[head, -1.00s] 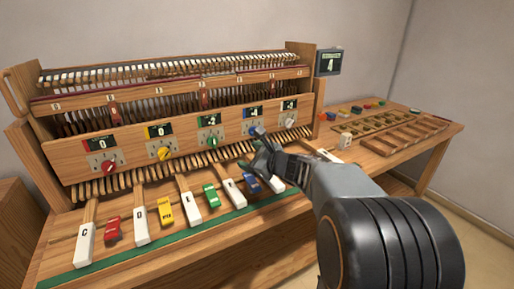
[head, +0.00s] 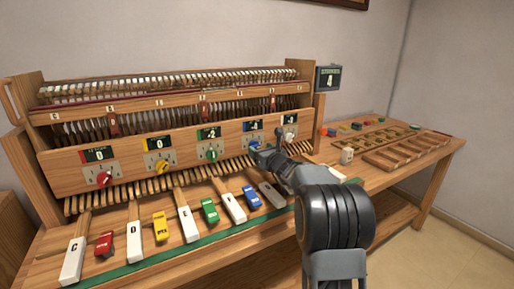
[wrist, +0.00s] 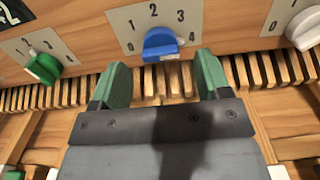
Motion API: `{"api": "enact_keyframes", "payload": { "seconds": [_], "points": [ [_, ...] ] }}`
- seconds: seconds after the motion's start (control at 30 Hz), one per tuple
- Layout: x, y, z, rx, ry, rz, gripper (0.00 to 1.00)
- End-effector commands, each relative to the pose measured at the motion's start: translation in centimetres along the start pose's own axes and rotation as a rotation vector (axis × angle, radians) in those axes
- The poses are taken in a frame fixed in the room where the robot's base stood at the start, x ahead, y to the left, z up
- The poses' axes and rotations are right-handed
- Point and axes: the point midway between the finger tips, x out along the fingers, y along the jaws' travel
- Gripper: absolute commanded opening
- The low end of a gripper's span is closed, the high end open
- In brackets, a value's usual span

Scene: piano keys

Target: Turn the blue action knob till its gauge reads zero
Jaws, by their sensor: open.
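The blue knob (wrist: 160,43) sits on a white dial plate numbered 0 to 4 on the wooden front panel. In the head view the blue knob (head: 254,145) is partly covered by my gripper. Its small dark gauge (head: 253,127) above shows a digit that looks like 4; its sign is unclear. My gripper (wrist: 163,74) is open, with green fingertips spread below the knob to its left and right, and nothing between them. In the head view my gripper (head: 265,153) is just in front of the panel, at the knob.
A green knob (wrist: 44,67) is to the left and a white knob (wrist: 304,29) to the right. Red (head: 104,178) and yellow (head: 161,167) knobs are farther left. Coloured keys lie below. A counter (head: 329,79) reads 4. Wooden trays (head: 408,153) are on the right.

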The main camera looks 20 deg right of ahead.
Motion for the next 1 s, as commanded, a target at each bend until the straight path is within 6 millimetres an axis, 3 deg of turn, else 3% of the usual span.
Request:
{"api": "enact_keyframes", "payload": {
  "seconds": [0.3,0.7,1.0],
  "points": [
    [3.1,0.1,0.0,-0.001,0.0,0.001,0.7],
    [3.5,0.0,0.0,0.0,0.0,0.0,0.69],
    [3.5,0.0,0.0,-0.001,0.0,0.0,0.41]
  ]
}}
